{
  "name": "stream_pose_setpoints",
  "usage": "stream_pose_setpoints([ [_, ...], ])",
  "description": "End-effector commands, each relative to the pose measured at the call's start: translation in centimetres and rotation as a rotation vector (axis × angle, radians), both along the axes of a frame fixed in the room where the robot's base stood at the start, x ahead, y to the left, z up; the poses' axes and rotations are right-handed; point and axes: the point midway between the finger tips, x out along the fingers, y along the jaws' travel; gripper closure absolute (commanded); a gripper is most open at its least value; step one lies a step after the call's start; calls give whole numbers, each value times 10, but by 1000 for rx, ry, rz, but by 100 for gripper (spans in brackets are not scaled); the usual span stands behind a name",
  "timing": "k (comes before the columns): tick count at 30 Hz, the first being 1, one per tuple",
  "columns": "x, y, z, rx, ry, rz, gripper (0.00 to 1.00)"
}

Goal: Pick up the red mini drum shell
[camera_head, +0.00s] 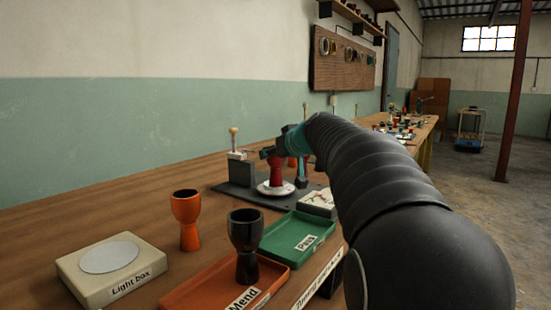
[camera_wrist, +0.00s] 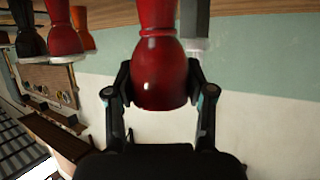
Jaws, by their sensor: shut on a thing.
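The red mini drum shell (camera_head: 276,172) stands upright on a round white plate (camera_head: 264,189), on a dark base on the bench. In the head view its foot looks in contact with the plate. My gripper (camera_head: 272,153) is at its top, with the arm reaching in from the right. In the wrist view, which looks upside down, the glossy red shell (camera_wrist: 160,75) sits between the two black fingers of my gripper (camera_wrist: 159,84). The fingers are closed against both sides of its rounded bowl. The shell's foot runs out of the top of that view.
An orange goblet (camera_head: 187,220) and a black goblet (camera_head: 246,245) stand nearer, the black one in the orange Mend tray (camera_head: 190,291). The green Pass tray (camera_head: 284,244) and light box (camera_head: 95,276) are nearby. Another red shell (camera_wrist: 63,32) shows in the wrist view.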

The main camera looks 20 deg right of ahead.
Motion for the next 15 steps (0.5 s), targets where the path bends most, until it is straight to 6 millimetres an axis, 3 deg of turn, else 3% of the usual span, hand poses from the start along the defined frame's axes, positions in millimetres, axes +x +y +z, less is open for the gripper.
stream_pose_setpoints([
  [5, 0, 0, 11, -1, -2, -1, 87],
  [11, 1, 0, 42, -2, -3, 1, 87],
  [15, 1, -29, 56, -1, -2, -5, 87],
])
